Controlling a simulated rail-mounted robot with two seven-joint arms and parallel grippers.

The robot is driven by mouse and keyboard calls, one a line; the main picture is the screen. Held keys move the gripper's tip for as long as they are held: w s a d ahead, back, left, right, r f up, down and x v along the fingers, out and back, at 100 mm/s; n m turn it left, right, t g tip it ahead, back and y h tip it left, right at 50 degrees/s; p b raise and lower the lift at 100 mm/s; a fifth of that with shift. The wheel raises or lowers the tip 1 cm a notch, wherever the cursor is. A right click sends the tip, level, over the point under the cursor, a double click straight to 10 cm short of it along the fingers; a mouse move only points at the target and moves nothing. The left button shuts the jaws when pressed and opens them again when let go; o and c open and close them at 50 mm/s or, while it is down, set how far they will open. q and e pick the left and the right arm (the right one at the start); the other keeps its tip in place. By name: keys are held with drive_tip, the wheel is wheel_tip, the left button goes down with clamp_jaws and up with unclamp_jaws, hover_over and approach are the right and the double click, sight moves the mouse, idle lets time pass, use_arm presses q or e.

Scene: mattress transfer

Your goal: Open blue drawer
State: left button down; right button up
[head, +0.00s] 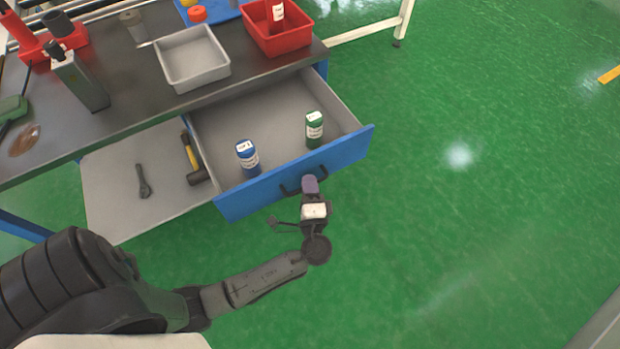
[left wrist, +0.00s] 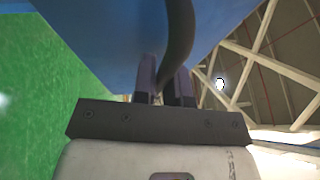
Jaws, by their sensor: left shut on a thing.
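The blue drawer (head: 345,155) is pulled out from under the workbench, its grey inside showing. A blue-labelled bottle (head: 247,158) and a green-labelled bottle (head: 314,130) stand upright in it. My left gripper (head: 308,184) is at the dark handle (head: 290,187) on the drawer's blue front. In the left wrist view, the fingers (left wrist: 165,85) are shut on the curved dark handle (left wrist: 178,45), with the blue front (left wrist: 95,35) close beyond. My right gripper is not in view.
A wrench (head: 143,182) and a hammer (head: 192,158) lie on the shelf left of the drawer. A grey tray (head: 192,80) and a red bin (head: 300,42) stand on the bench top. The green floor (head: 480,220) right of the drawer is clear.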

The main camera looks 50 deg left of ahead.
use_arm(q)
drive_tip(key=shift+d, duration=0.1)
drive_tip(key=c, duration=1.2)
unclamp_jaws()
drive_tip(key=p+v, duration=0.2)
drive_tip(key=v, duration=1.1)
drive_tip(key=shift+s+d, duration=0.25)
drive_tip(key=shift+d, duration=0.1)
